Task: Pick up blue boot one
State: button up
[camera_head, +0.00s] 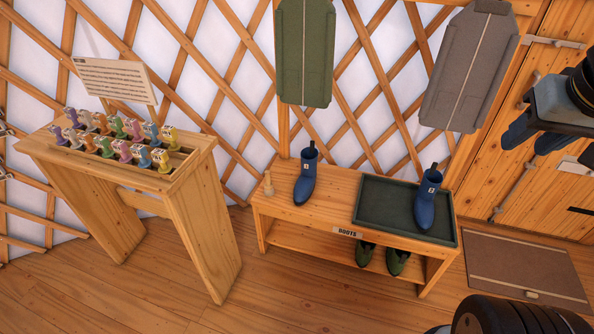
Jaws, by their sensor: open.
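Two blue boots stand upright on a low wooden bench. One blue boot (305,180) is on the bare bench top, left of the middle. The other blue boot (428,203) stands on the dark green tray at the right end. Each has a small white number tag, too small to read surely, so I cannot tell which is boot one. My gripper (553,144) is at the right edge, open and empty, partly cut off by the frame. It is up and to the right of both boots, apart from them.
The tray (380,205) has a raised rim. A wooden stand (205,225) with colourful figures is left. Green (305,55) and grey (470,70) panels hang above. A mat (525,268) lies right.

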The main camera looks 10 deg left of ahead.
aim_at(303, 187)
jog(key=u, duration=0.1)
jog(key=i, duration=1)
jog(key=z, duration=0.1)
